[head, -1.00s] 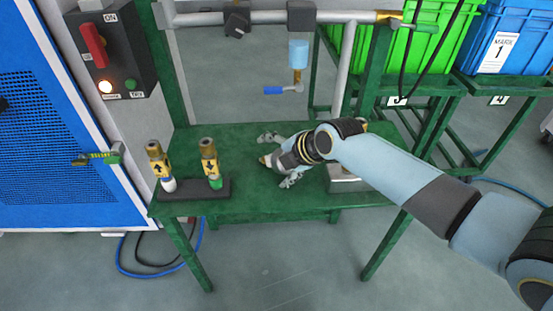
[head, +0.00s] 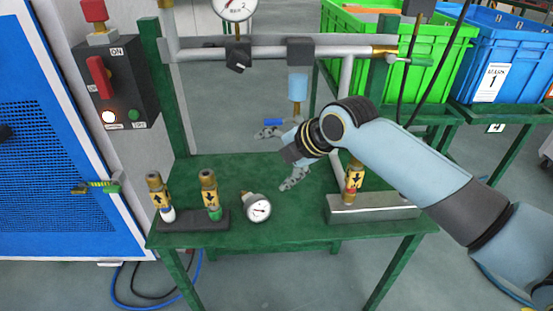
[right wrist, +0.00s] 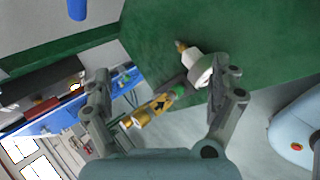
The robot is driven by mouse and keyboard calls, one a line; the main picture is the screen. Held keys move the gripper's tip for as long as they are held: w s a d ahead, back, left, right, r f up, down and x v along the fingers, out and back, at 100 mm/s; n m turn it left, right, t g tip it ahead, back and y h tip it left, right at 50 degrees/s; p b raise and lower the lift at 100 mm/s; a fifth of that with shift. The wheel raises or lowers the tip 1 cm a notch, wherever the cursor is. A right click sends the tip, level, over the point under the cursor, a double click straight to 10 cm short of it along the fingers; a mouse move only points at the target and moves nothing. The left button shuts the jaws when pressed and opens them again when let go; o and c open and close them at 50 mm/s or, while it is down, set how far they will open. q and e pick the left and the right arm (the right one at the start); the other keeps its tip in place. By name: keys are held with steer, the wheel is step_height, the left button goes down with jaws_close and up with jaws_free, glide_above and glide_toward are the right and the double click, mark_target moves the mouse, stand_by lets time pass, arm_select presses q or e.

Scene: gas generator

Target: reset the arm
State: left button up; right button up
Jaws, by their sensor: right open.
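My right gripper (head: 280,157) is open and empty above the middle of the green table (head: 300,226). Its two fingers are spread wide, and it also shows in the right wrist view (right wrist: 164,84). A small pressure gauge (head: 258,208) with a white dial and brass stem lies on the table, in front of the gripper and apart from it. The gauge shows between the fingers in the right wrist view (right wrist: 200,69). My left gripper is in neither view.
Two brass fittings (head: 209,190) with yellow arrow labels stand in a dark holder (head: 192,224). Another fitting (head: 353,182) stands at a metal block (head: 372,209). A pipe (head: 270,51) with a hanging blue-capped valve (head: 298,88) crosses behind. Green and blue crates (head: 510,64) stand back right.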

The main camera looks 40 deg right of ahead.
steer(key=s+a+r+m+g+h, duration=0.1)
steer(key=s+m+g, duration=0.2)
steer(key=s+m, duration=0.85)
steer(key=s+a+r+m+g+h, duration=0.1)
steer(key=s+a+r+m+g, duration=0.1)
steer(key=s+m, duration=0.95)
steer(key=s+d+f+n+g, duration=0.1)
steer(key=s+d+f+n, duration=0.15)
steer(key=f, duration=1.15)
steer(key=s+d+f+n+g, duration=0.1)
steer(key=s+f, duration=0.3)
steer(key=f, duration=0.9)
steer(key=s+f, duration=1.5)
steer(key=s, duration=0.3)
steer(key=shift+s+d+g+h, duration=0.15)
steer(key=shift+d+g+h, duration=0.15)
steer(key=shift+g, duration=0.1)
